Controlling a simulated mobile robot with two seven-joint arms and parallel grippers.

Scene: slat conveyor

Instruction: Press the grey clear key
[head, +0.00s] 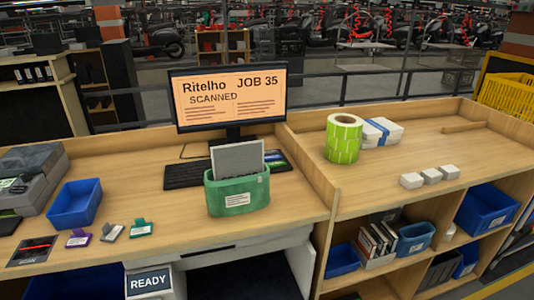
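I cannot pick out the grey clear key for certain. A small dark key panel (277,161) with blue and green patches shows at the right, behind a green bin (238,194), which hides part of it. A black keyboard (184,175) lies left of the bin, below the monitor. A grey piece with a white label (113,232) lies at the desk's front left, between a purple one (78,238) and a green one (141,229). The monitor (229,98) reads "Ritelho JOB 35 SCANNED". Neither of my grippers is in view.
The green bin holds a grey slab (238,160). A blue tray (75,204) and a grey machine (33,175) stand at left, above a scan plate (31,252). A green label roll (343,139) and small white boxes (430,175) are on the right bench. The desk's front middle is clear.

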